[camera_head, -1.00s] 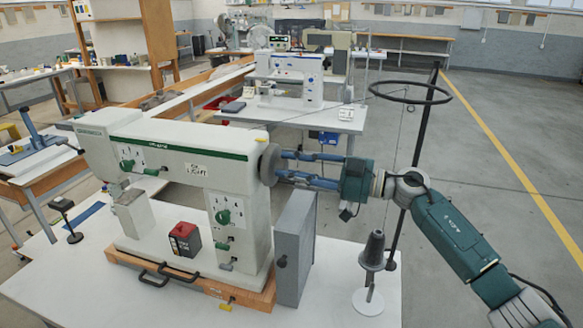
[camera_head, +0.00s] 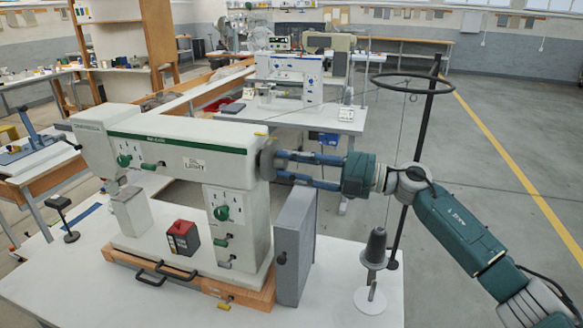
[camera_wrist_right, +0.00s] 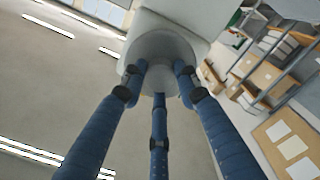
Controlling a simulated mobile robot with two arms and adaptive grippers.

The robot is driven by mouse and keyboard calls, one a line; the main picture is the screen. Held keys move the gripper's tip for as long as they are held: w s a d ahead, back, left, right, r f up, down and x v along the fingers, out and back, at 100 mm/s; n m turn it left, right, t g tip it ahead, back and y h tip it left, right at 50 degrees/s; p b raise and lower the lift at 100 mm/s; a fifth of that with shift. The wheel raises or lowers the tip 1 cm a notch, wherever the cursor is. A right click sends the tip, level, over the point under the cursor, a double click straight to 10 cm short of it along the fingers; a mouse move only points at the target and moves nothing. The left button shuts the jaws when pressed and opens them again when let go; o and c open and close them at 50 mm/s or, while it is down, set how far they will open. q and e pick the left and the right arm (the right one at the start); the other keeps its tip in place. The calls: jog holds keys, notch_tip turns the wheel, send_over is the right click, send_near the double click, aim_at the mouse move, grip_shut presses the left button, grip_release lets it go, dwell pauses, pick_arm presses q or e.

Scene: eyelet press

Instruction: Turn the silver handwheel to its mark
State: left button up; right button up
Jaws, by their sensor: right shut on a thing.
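The silver handwheel (camera_head: 267,159) is a grey disc on the right end of the pale green-striped machine (camera_head: 175,138). It also shows in the right wrist view (camera_wrist_right: 162,48), partly covered by my fingers. My right gripper (camera_head: 281,168) comes in from the right, level with the wheel. I cannot make out the wheel's mark. My left gripper is not in view.
A grey box (camera_head: 296,245) stands upright just below my right gripper. A cone of thread (camera_head: 375,247) and a dark stand with a ring (camera_head: 412,85) are to the right, near my forearm. A red and black box (camera_head: 183,238) sits at the machine's front.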

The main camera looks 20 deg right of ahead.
jog(key=shift+f+n, duration=0.1)
jog(key=shift+n, duration=0.5)
jog(key=shift+b, duration=0.35)
jog(key=o, duration=1.2)
jog(key=shift+c, duration=0.2)
jog(key=shift+d, duration=0.1)
jog(key=v, duration=1.2)
